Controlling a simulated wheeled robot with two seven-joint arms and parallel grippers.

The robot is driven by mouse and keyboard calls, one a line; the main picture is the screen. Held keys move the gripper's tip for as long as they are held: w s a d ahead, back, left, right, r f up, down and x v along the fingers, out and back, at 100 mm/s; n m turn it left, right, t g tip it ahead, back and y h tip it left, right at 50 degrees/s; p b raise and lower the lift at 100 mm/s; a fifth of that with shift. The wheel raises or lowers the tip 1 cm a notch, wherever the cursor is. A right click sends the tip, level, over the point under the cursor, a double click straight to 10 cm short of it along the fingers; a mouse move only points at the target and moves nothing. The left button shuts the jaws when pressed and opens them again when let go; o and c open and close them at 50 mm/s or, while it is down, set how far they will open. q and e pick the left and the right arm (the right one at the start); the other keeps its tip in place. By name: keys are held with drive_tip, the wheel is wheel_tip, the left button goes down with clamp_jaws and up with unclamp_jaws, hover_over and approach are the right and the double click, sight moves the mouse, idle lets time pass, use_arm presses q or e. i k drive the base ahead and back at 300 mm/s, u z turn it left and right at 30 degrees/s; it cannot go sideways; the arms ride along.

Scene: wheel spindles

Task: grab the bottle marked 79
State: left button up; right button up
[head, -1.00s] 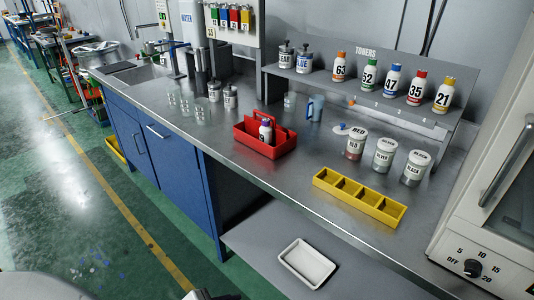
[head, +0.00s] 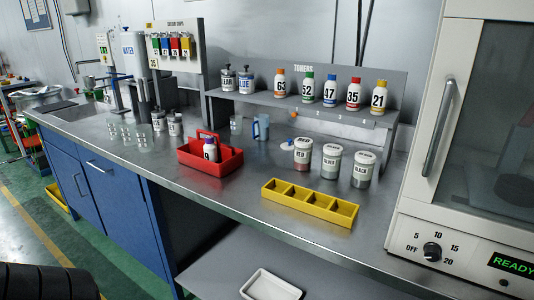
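No full "79" label can be read. On the raised shelf (head: 300,105) stand bottles marked 63 (head: 280,84), 52 (head: 307,88), 47 (head: 330,92), 35 (head: 353,94) and 21 (head: 378,98), with orange, green, blue, red and yellow caps. Neither of my grippers shows in the head view.
A yellow divided tray (head: 310,204) lies near the bench's front edge. Red (head: 303,154), silver (head: 331,161) and black (head: 363,169) labelled jars stand behind it. An oven (head: 460,150) closes the right end. A white tray (head: 270,286) lies on the lower shelf.

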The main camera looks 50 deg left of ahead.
sight(210, 152)
drive_tip(key=z, duration=0.1)
drive_tip(key=i, duration=0.75)
drive_tip(key=u, duration=2.4)
